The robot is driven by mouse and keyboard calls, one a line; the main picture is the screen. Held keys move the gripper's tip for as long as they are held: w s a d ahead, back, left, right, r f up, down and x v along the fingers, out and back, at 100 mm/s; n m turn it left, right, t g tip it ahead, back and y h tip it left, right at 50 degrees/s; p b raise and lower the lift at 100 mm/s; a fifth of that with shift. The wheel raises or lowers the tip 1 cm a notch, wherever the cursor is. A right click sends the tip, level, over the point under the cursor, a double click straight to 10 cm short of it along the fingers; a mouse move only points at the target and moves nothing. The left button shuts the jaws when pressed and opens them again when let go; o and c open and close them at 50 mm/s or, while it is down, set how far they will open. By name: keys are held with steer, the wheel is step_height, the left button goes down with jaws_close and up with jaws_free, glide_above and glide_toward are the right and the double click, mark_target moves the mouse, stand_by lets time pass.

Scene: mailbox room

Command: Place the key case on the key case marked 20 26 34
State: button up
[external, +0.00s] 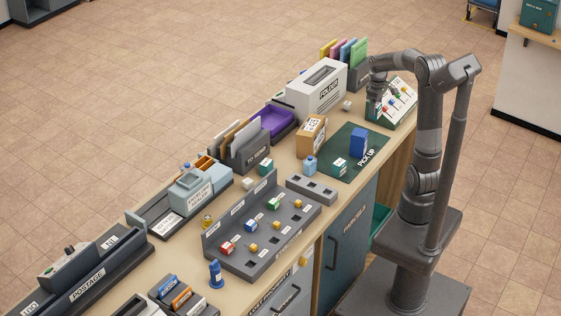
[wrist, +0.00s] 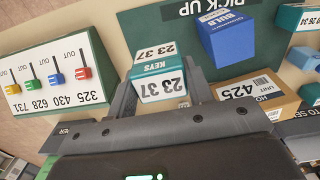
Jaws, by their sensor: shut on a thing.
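My gripper (wrist: 160,85) is shut on a teal key case (wrist: 162,84) with white labels reading 23 37 and KEYS; it sits between the two dark fingers. In the external view my gripper (external: 374,106) is at the far right end of the counter, beside the sloped key board, and the held case is hard to see. Another teal and white case (external: 340,167) stands on the dark green pick up mat (external: 337,149); in the wrist view it is cut off at the upper right (wrist: 298,18), its number not clearly legible. Another teal case (external: 266,166) stands left of the mat.
A blue box (external: 358,143) stands on the mat. The key board (wrist: 55,75) shows 325, 430, 628, 731.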

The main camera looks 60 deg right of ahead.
steer(key=shift+n, duration=0.9)
steer(key=a, duration=0.2)
steer(key=a+r, duration=0.1)
steer(key=a, duration=0.2)
steer(key=s+a+r, duration=0.1)
steer(key=a, duration=0.2)
steer(key=shift+a+r, duration=0.1)
steer(key=shift+r, duration=0.05)
steer(key=s+a+r+n, duration=0.2)
steer(key=s+a, duration=0.1)
steer(key=a, duration=0.5)
glide_above(339, 162)
step_height(339, 162, down, 8)
steer(key=shift+d+r, duration=0.1)
steer(key=shift+r, duration=0.1)
steer(key=shift+f, duration=1.95)
steer(key=shift+f, duration=0.1)
steer(key=o, duration=1)
steer(key=shift+o, duration=0.2)
